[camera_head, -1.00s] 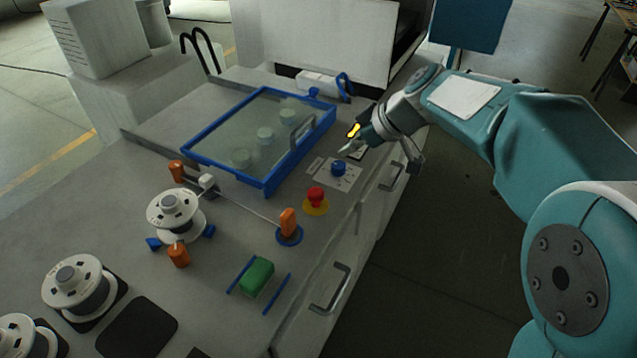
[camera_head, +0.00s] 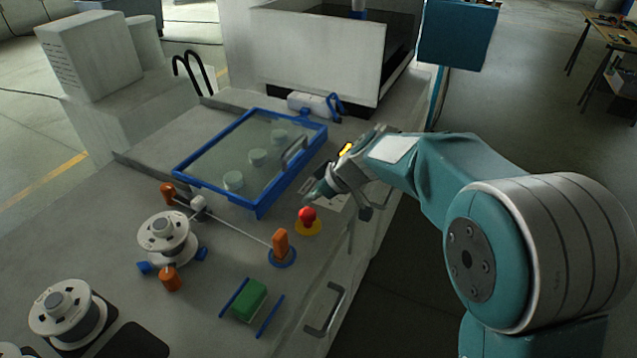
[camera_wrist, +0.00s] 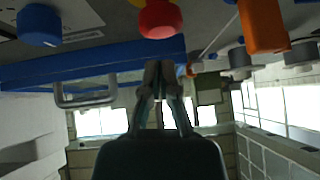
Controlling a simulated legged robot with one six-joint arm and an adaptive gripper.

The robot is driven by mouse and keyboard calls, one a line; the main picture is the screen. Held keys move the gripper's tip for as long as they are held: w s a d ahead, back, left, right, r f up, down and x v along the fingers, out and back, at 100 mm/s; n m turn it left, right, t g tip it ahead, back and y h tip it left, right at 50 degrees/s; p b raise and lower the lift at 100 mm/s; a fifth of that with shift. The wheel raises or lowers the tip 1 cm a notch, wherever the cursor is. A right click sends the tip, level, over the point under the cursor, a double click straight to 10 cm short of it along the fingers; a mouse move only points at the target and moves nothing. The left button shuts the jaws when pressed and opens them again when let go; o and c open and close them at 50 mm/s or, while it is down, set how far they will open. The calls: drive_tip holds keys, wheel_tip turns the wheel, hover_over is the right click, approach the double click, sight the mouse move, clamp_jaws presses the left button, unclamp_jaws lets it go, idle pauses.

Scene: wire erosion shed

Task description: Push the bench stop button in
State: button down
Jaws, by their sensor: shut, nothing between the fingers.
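The bench stop button is a red mushroom head (camera_head: 307,214) on a yellow base (camera_head: 308,230), near the bench's right edge in the head view. The red button also shows at the top of the wrist view (camera_wrist: 160,18), which looks upside down. My gripper (camera_head: 311,196) is just behind the button in the head view, with its fingertips close to it. In the wrist view the two fingertips (camera_wrist: 161,70) meet with nothing between them, and a gap shows between them and the button. Contact cannot be seen.
A blue knob (camera_wrist: 38,25) is beside the button in the wrist view. A blue-framed clear cover (camera_head: 262,205) lies behind left. An orange post (camera_head: 280,243) stands in front, with a green block (camera_head: 249,300) nearer. A drawer handle (camera_head: 325,312) juts from the bench front.

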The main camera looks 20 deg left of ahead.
sight(313, 214)
drive_tip(key=shift+s+d+f, duration=0.1)
drive_tip(key=shift+f, duration=0.95)
wheel_tip(313, 214, down, 2)
drive_tip(key=shift+s, duration=0.1)
drive_tip(key=shift+s+d+f, duration=0.15)
drive_tip(key=shift+d+f, duration=0.05)
drive_tip(key=shift+f, duration=0.05)
drive_tip(key=r, duration=0.3)
drive_tip(key=a+r, duration=0.1)
drive_tip(key=shift+w+r, duration=0.3)
drive_tip(key=shift+w, duration=0.1)
drive_tip(key=v, duration=1)
drive_tip(key=shift+r, duration=0.2)
drive_tip(key=shift+d, duration=0.1)
